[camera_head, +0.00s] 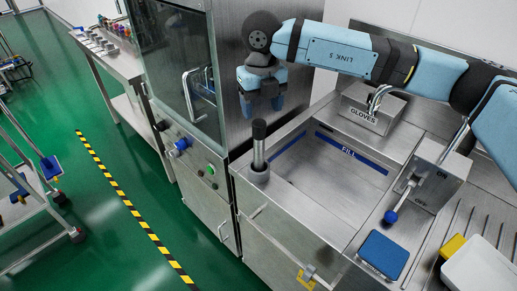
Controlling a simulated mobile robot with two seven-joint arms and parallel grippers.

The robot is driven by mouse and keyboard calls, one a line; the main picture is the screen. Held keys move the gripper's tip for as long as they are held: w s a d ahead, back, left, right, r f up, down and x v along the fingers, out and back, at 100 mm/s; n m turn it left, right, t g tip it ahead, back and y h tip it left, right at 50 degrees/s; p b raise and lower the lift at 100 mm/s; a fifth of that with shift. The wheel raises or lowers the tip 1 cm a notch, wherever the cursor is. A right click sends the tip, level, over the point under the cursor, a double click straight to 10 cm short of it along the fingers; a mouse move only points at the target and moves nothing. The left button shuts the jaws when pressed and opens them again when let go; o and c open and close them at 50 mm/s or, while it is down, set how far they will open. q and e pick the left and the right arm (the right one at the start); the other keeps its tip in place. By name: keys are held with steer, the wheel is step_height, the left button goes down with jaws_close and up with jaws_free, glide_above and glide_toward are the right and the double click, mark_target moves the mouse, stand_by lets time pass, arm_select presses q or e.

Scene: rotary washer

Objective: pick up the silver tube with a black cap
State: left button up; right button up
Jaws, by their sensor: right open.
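The silver tube (259,150) with a black cap (259,128) stands upright in a round metal holder (258,173) at the left corner of the steel counter. Its lower end is hidden in the holder. My left gripper is not in view.
A tall steel cabinet with a glass door (178,75) stands close behind and left of the tube. The basin marked FILL (325,185) lies right of it.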

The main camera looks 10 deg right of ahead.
mark_target(259, 122)
step_height(259, 122, down, 3)
steer(key=shift+r, duration=0.1)
steer(key=f, duration=0.4)
steer(key=shift+w+a+f+p, duration=0.25)
steer(key=shift+f+p, duration=0.15)
steer(key=shift+f, duration=0.3)
jaws_close()
steer(key=shift+r, duration=0.1)
